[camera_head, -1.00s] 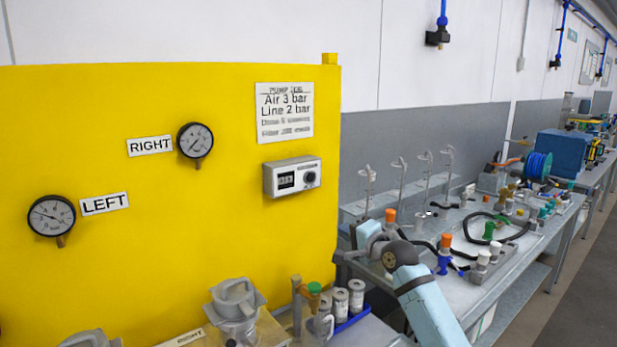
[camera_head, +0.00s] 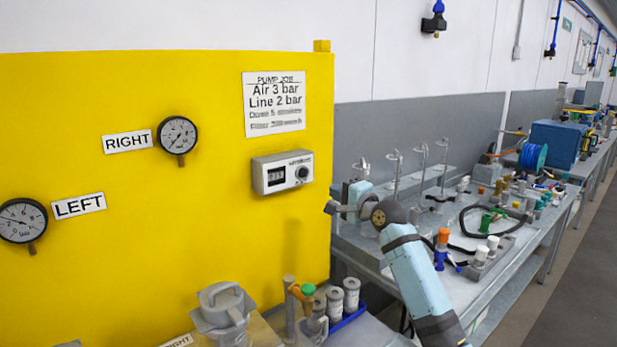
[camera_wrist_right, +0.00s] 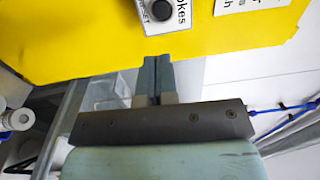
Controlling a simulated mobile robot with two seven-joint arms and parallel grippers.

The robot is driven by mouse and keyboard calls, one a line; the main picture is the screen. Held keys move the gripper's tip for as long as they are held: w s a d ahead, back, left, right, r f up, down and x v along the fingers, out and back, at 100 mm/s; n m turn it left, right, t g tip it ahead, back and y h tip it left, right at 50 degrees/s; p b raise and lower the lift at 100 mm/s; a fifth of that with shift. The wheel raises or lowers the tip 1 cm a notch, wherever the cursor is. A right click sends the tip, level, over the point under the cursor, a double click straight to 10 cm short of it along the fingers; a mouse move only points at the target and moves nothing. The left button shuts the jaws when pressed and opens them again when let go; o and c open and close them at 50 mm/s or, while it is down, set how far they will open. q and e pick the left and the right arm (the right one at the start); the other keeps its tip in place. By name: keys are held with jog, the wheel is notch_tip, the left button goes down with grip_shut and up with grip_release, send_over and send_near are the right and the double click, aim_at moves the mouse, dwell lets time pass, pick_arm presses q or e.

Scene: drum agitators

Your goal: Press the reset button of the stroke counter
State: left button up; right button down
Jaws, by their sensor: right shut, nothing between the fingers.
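The stroke counter (camera_head: 268,185) is a light grey box with a dark display, fixed on the yellow panel. Its round black reset button (camera_head: 303,172) sits right of the display. In the wrist view the counter shows upside down at the top edge, with the button (camera_wrist_right: 161,10) and part of the lettering visible. My right gripper (camera_head: 329,208) is right of and below the counter, near the panel's right edge, apart from the button. In the wrist view its two grey fingers (camera_wrist_right: 157,60) are shut and empty, pointing toward the counter. My left gripper is not visible.
The yellow panel (camera_head: 90,250) also carries two gauges marked RIGHT (camera_head: 177,134) and LEFT (camera_head: 22,220), and a job sign (camera_head: 274,104). Grey vessels and canisters stand below the counter. A cluttered bench (camera_head: 470,285) runs right. The panel around the counter is clear.

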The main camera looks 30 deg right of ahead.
aim_at(303, 174)
jog(key=w, duration=0.3)
jog(key=w+p, duration=0.1)
jog(key=w, duration=0.3)
jog(key=w+p, duration=0.1)
jog(key=w, duration=0.3)
jog(key=shift+w+a+r, duration=0.15)
jog(key=shift+a+r, duration=0.15)
jog(key=shift+a, duration=0.05)
jog(key=shift+w, duration=0.55)
